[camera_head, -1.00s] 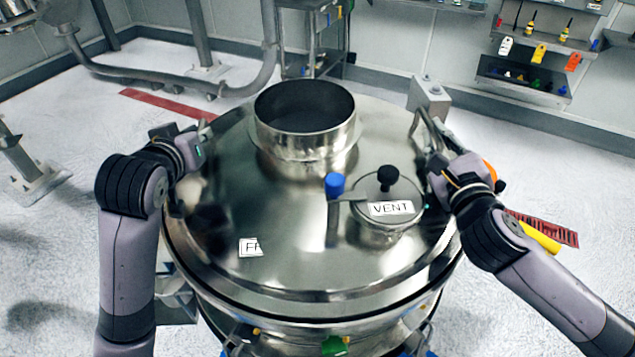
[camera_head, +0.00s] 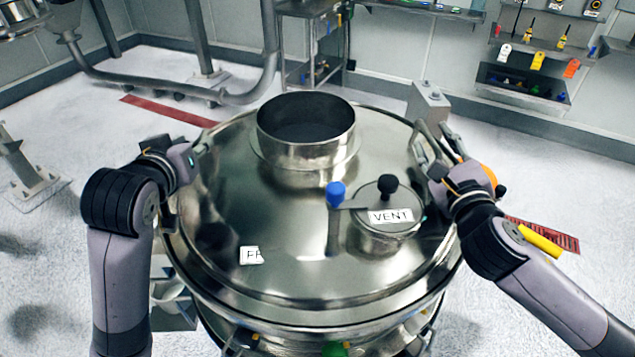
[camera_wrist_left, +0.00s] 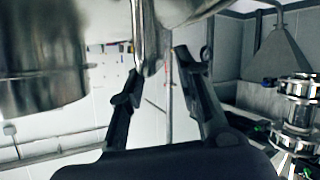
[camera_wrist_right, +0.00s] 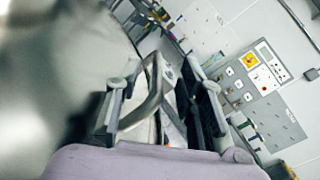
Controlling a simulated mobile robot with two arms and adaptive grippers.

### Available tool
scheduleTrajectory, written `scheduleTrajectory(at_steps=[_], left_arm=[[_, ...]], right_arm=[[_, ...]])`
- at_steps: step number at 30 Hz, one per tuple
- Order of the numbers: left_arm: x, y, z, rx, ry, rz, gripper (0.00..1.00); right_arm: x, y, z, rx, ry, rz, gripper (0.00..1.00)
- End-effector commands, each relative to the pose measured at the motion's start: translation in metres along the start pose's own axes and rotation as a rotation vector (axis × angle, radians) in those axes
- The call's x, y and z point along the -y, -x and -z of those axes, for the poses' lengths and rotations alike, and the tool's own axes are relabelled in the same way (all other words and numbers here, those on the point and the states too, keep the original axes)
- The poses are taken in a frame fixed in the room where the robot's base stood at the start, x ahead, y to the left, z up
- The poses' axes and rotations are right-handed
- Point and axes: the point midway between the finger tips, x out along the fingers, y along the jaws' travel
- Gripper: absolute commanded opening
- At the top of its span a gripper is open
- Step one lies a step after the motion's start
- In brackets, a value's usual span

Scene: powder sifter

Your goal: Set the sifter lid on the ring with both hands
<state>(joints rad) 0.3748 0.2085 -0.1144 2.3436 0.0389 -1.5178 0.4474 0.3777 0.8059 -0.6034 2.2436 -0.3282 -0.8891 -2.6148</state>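The shiny steel sifter lid (camera_head: 300,265), with its open neck, VENT cap and blue knob, lies over the round ring (camera_head: 325,325). It looks level, but I cannot tell whether its whole rim touches the ring. My left gripper (camera_head: 203,146) is at the lid's left edge; its fingers are apart in the left wrist view (camera_wrist_left: 158,65), with a metal bar just beyond the tips. My right gripper (camera_head: 432,160) is at the lid's right handle (camera_head: 418,133). In the right wrist view, the handle loop (camera_wrist_right: 150,97) lies between its spread fingers (camera_wrist_right: 160,70).
A grey post box (camera_head: 427,102) stands behind the lid's right side. A yellow bar (camera_head: 540,241) is beyond my right arm. A steel rack (camera_head: 310,45) and wall shelves (camera_head: 525,80) are at the back.

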Motion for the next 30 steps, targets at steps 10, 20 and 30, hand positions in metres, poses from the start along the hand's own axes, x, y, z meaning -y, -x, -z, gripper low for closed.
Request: scheduleTrajectory(at_steps=[10,20,30], left_arm=[[0.0,0.048,0.001,-0.001,0.0,0.002,0.31],[0.0,0.051,0.001,0.0,0.0,0.002,0.31],[0.0,0.051,0.001,0.0,0.0,0.002,0.31]], right_arm=[[-0.001,0.001,0.0,0.0,-0.001,-0.002,0.36],[-0.001,0.047,0.001,-0.001,0.002,-0.004,0.36],[0.0,0.076,0.0,0.0,0.0,-0.001,0.36]])
